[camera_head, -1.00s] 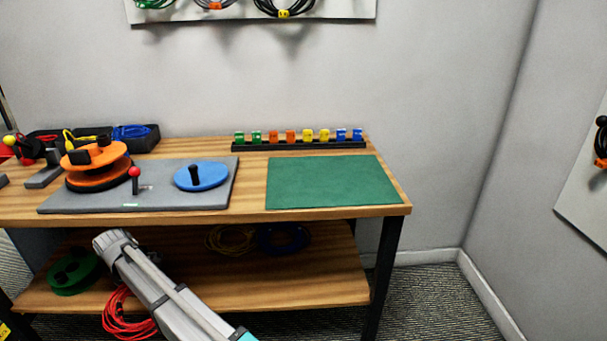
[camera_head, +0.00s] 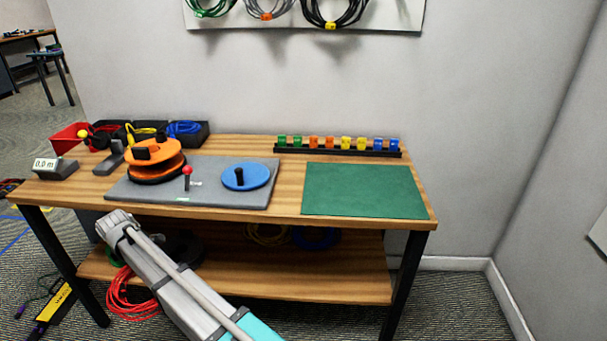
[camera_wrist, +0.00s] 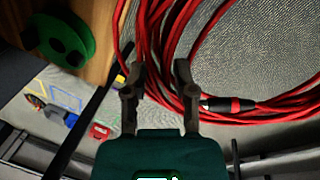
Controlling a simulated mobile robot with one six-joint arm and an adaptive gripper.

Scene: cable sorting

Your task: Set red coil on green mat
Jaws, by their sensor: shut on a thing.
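The red coil (camera_head: 130,298) is a bundle of red cable loops at the front left of the bench's lower shelf, overlapping the shelf edge in the head view. In the wrist view, its strands (camera_wrist: 170,45) run between the fingers of my gripper (camera_wrist: 158,75), which is shut on them. A black and red connector (camera_wrist: 228,104) lies along the loops. In the head view my arm hides the gripper. The green mat (camera_head: 362,190) lies flat and empty on the right of the bench top.
The bench top (camera_head: 290,190) also holds a grey board with an orange reel (camera_head: 155,158) and blue disc (camera_head: 245,176). A rack of coloured clips (camera_head: 338,148) stands behind the mat. A green reel (camera_wrist: 60,38) sits on the shelf. Bench legs flank the shelf.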

